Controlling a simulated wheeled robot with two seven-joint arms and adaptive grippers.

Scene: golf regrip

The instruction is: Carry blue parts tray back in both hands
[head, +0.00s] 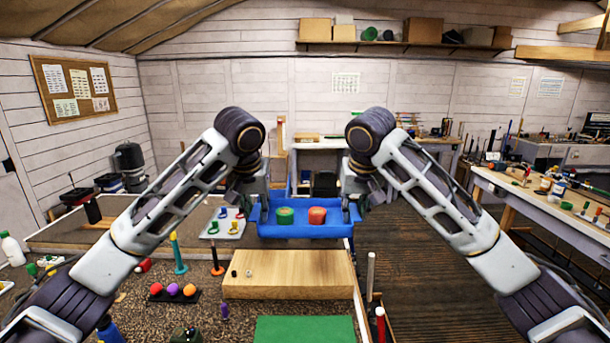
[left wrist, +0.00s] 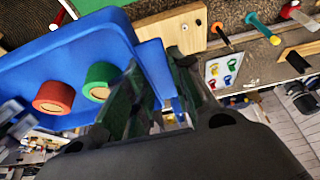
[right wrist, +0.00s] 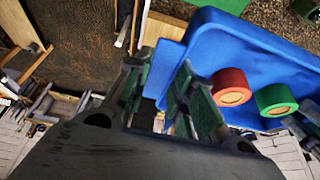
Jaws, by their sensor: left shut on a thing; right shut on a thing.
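The blue parts tray (head: 305,231) is held up between my two grippers, above the far end of the bench. It carries a green tape roll (head: 285,215) and a red tape roll (head: 317,215), both with tan centres. My left gripper (head: 254,208) is shut on the tray's left end; the left wrist view shows its fingers at the blue wall (left wrist: 160,75). My right gripper (head: 355,208) is shut on the right end, its fingers on the blue edge in the right wrist view (right wrist: 170,75). The fingertips are partly hidden in the head view.
A wooden block (head: 288,274) with small dice lies nearer on the bench. A white card with coloured clips (head: 224,223) lies left of the tray. Bare floor (head: 420,270) is at right.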

